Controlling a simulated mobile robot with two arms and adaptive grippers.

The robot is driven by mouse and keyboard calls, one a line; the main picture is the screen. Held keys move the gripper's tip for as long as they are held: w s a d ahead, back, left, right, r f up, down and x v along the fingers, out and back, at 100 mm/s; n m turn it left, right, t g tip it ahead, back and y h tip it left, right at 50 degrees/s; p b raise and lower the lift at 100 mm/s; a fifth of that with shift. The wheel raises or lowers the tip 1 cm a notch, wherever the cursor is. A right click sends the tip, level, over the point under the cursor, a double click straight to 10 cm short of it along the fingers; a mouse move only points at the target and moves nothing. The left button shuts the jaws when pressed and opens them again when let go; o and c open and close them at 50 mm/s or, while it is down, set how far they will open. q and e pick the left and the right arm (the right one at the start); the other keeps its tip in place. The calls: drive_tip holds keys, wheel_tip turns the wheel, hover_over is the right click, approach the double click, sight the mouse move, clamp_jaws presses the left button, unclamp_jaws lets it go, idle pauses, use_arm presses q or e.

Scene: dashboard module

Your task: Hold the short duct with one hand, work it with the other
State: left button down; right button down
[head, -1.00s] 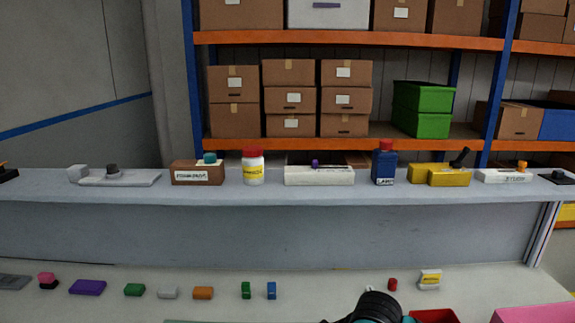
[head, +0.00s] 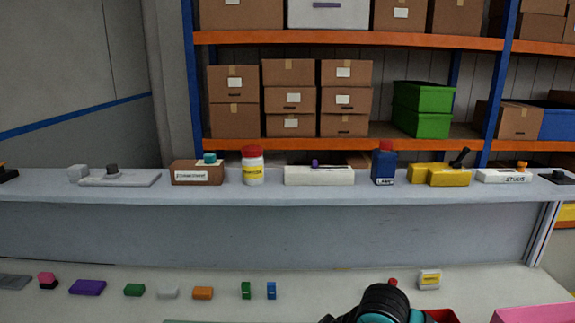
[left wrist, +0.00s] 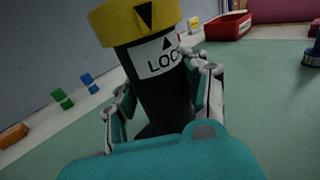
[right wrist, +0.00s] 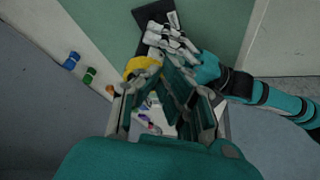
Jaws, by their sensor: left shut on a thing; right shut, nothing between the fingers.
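The short duct (left wrist: 165,95) is a black tube with a yellow collar (left wrist: 135,18) and a white label, partly hidden, reading "LOC". A black triangle on the collar stands left of the label's triangle. My left gripper (left wrist: 165,90) is shut around the black tube, below the collar. In the right wrist view the yellow collar (right wrist: 140,68) shows just beyond my right gripper (right wrist: 163,80), whose fingers are shut and empty. Whether they touch the collar cannot be told.
A red tray (left wrist: 228,25) stands on the bench behind the duct. Small coloured blocks, including a purple one (head: 87,288) and an orange one (head: 203,293), line the bench's back. A raised ledge (head: 300,187) carries several devices. A dark blue part (left wrist: 312,55) stands at right.

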drive_tip(key=shift+r, duration=2)
wheel_tip(320, 180, down, 6)
drive_tip(key=w+d, duration=0.1)
drive_tip(key=w, duration=0.1)
drive_tip(key=shift+w, duration=0.25)
use_arm(q)
drive_tip(key=shift+s+d, duration=0.1)
drive_tip(key=shift+d, duration=0.05)
use_arm(e)
drive_tip(key=shift+w+a, duration=0.15)
drive_tip(key=shift+a, duration=0.5)
